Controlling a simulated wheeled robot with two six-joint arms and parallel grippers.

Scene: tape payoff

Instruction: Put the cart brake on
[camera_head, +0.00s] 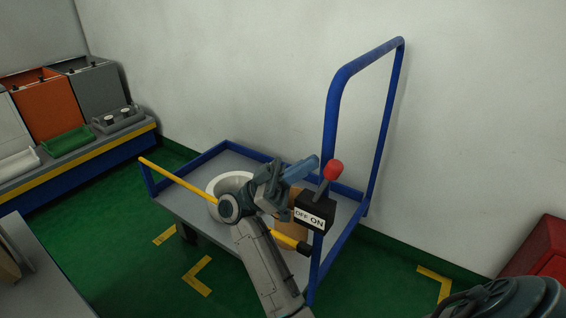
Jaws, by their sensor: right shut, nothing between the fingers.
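The blue-framed cart (188,207) stands against the wall with its tall handle (333,105) at the right. A black brake box (314,205) with a white OFF/ON label (309,219) is fixed to the handle's near post. Its lever, topped by a red knob (333,169), leans right, toward the ON side. My right gripper (309,168) is shut and empty, just left of the knob. I cannot tell whether it touches the lever. My right arm hides part of the cart deck. My left gripper is not in view.
A yellow bar (183,183) crosses the cart's near side. A shelf with bins (84,158) stands left, a red box (540,262) at right. Green floor shows between.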

